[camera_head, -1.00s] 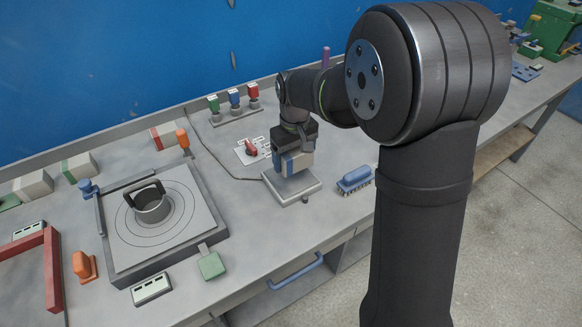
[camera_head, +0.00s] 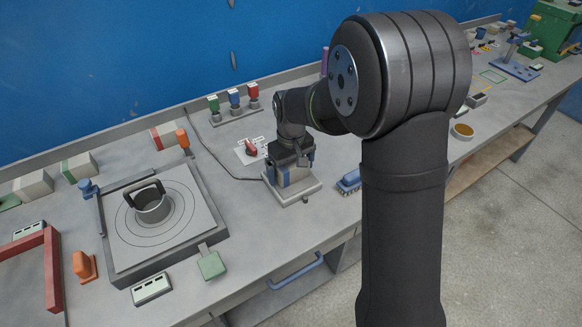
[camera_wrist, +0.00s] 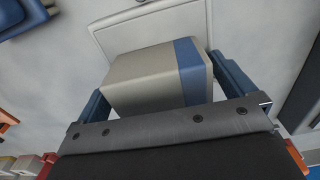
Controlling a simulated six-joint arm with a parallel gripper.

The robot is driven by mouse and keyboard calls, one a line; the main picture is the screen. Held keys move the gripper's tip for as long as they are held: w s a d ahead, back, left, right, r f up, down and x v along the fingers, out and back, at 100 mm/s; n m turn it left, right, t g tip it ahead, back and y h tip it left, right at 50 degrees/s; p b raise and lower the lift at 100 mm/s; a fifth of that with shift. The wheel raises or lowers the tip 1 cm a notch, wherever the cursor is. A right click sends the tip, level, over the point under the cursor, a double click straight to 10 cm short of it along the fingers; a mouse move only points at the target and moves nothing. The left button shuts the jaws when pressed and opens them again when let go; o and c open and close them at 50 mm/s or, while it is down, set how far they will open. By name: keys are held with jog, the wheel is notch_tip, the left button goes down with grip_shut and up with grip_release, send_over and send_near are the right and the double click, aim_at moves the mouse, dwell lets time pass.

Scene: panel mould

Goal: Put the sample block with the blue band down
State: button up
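The beige sample block with the blue band (camera_wrist: 150,78) is between the two blue fingers of my gripper (camera_wrist: 160,78) in the wrist view. The fingers lie along its two ends and appear closed on it, with the blue band near the right finger. In the head view my gripper (camera_head: 290,176) points down over a pale square plate (camera_head: 298,195), which also shows behind the block in the wrist view (camera_wrist: 112,32). The block is low over the plate; whether it touches is hidden. The gripper and fingers mostly cover the block in the head view.
A blue brush (camera_head: 349,183) lies right of the plate. A card with a red switch (camera_head: 251,149) is behind it, with a cable on the left. A green pad (camera_head: 211,265) lies near the front edge.

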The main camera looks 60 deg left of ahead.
notch_tip(320, 180, up, 12)
jog(key=shift+r, duration=0.2)
dwell(0.4)
jog(key=shift+f, duration=0.15)
notch_tip(320, 180, down, 12)
jog(key=shift+r, duration=2)
jog(key=shift+f, duration=0.15)
